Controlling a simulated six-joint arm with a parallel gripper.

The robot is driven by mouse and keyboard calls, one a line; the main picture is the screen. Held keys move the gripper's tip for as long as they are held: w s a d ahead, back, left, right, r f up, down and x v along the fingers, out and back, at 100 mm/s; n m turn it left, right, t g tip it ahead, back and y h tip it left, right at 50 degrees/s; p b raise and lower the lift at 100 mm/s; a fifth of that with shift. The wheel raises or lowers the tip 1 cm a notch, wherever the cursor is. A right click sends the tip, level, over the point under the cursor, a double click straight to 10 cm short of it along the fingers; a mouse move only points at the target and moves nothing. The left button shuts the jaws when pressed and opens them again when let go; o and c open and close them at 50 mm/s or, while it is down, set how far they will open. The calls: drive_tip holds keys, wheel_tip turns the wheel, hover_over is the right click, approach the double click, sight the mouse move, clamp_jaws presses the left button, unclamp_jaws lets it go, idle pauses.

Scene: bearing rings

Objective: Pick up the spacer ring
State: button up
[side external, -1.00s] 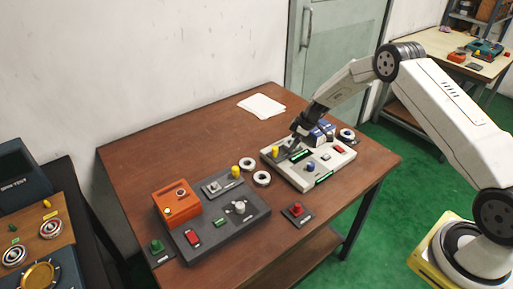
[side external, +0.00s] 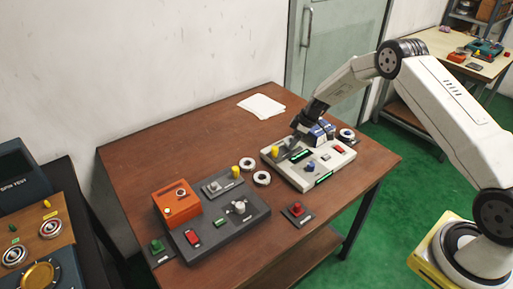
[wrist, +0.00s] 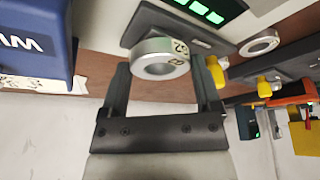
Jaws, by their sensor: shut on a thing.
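In the wrist view a silver metal ring with dark markings on its side (wrist: 160,66) sits between the two fingers of my gripper (wrist: 161,62). My gripper is shut on this ring, which I take as the spacer ring. In the side view my gripper (side external: 299,127) is over the back left part of the light control panel (side external: 325,174), beside a blue box (side external: 318,133). The held ring cannot be made out there.
Two more rings (side external: 247,164) (side external: 262,178) lie between the light panel and the dark panel (side external: 222,230). Another ring (side external: 346,134) lies at the right. Yellow knobs (side external: 236,171) stand up nearby.

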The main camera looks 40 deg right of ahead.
drive_tip(key=shift+r, duration=0.6)
drive_tip(key=s+a+r, duration=0.2)
drive_tip(key=s+r, duration=0.8)
drive_tip(key=s, duration=0.3)
drive_tip(key=shift+s+a+r, duration=0.3)
drive_tip(key=shift+s+r, duration=0.05)
drive_tip(key=shift+r, duration=0.05)
